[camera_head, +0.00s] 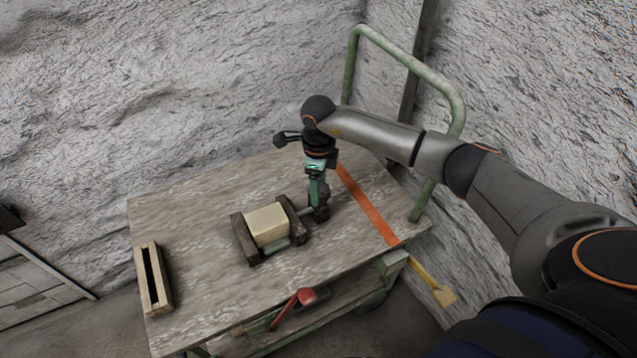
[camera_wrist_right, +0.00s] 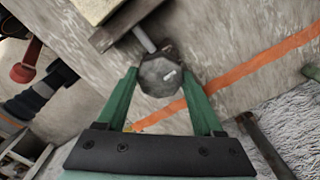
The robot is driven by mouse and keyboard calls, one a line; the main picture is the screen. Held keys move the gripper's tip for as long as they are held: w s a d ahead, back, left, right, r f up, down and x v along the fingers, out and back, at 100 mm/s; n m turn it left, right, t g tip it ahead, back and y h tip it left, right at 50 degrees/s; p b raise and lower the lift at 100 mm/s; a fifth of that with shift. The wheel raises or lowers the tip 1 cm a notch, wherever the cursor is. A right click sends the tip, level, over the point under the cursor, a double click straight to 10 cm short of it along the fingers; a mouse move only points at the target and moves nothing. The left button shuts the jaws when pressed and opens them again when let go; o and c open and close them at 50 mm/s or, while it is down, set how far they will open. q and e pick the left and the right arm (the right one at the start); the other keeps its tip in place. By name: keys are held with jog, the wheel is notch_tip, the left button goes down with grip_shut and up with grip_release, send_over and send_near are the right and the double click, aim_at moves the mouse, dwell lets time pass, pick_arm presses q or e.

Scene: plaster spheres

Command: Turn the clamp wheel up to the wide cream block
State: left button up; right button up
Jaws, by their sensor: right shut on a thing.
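The wide cream block (camera_head: 267,224) sits between the dark wooden jaws of a clamp (camera_head: 293,219) on the cart top; its edge also shows in the right wrist view (camera_wrist_right: 95,9). The clamp wheel (camera_wrist_right: 162,74) is a dark grey faceted knob on a metal screw that runs into the near jaw. My right gripper (camera_wrist_right: 165,88) is shut on the wheel, its green fingers on either side of it. In the head view the right gripper (camera_head: 319,196) reaches down at the clamp's right end and mostly hides the wheel. My left gripper does not show.
The cart top (camera_head: 190,210) is worn wood, with an orange strip (camera_head: 367,204) across it to the right. A slotted wooden piece (camera_head: 153,278) lies at the left end. A green rail (camera_head: 408,58) rises at the right. A red-headed item (camera_head: 305,296) shows at the front edge.

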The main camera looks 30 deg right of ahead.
jog(key=m+p, duration=0.1)
jog(key=m, duration=0.4)
dwell(1.3)
jog(key=o, duration=1.4)
jog(key=shift+c, duration=0.2)
notch_tip(320, 180, up, 13)
jog(key=shift+f+p, duration=0.2)
jog(key=shift+p, duration=0.15)
